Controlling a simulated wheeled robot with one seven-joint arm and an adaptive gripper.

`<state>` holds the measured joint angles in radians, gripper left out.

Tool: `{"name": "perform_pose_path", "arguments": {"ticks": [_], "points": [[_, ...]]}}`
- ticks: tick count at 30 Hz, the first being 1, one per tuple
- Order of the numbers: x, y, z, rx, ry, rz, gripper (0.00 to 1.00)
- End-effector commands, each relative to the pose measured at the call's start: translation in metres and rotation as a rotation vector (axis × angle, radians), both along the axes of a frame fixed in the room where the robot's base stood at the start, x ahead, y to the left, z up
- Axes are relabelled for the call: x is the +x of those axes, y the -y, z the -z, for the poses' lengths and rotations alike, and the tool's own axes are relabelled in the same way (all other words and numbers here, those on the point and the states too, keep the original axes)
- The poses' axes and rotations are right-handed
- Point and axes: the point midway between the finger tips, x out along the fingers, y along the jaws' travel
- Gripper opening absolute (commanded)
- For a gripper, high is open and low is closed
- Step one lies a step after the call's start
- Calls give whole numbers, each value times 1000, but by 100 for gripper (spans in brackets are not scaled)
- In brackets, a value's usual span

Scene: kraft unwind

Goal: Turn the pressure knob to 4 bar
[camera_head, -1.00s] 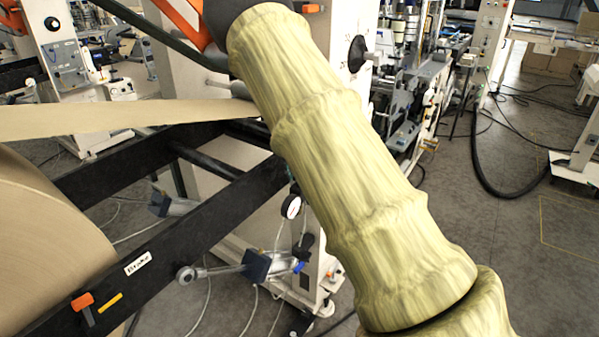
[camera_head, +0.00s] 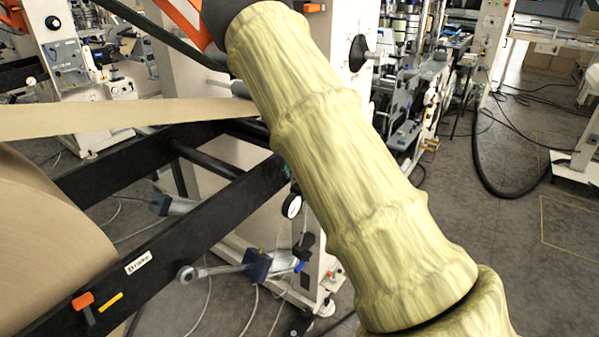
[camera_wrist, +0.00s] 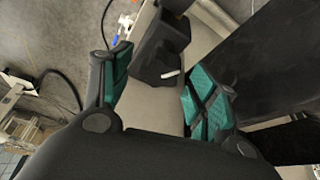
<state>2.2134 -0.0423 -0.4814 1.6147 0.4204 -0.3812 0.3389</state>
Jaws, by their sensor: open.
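My gripper (camera_wrist: 158,72) is open in the wrist view, with teal-padded fingers on either side of a black knob-like part (camera_wrist: 158,50) bearing a short white mark. That part lies between and beyond the fingertips; I cannot tell whether they touch it. I cannot make out a scale on it. In the head view, a round pressure gauge (camera_head: 291,206) with a white face hangs beside the black frame, too small to read. My yellowish sleeved arm covers the middle of that view and hides nearly all of my gripper and the place it reaches.
A black frame beam marked "Brake" (camera_head: 139,262) and a large kraft roll (camera_head: 45,240) stand at the left. A paper web (camera_head: 120,118) crosses above. A black hand knob (camera_head: 358,53) sits on the pale machine housing. The floor at right is open, with a thick black hose (camera_head: 480,170).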

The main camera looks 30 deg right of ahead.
Motion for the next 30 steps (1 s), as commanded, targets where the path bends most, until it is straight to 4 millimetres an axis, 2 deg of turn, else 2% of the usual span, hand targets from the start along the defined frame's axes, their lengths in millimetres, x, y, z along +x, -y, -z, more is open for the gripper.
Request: {"name": "perform_pose_path", "arguments": {"ticks": [18, 24, 30], "points": [[-21, -29, -90, -1, 3, -2, 60], [-25, -34, -105, 0, 1, 0, 60], [-26, -35, -108, 0, 2, 1, 60]]}}
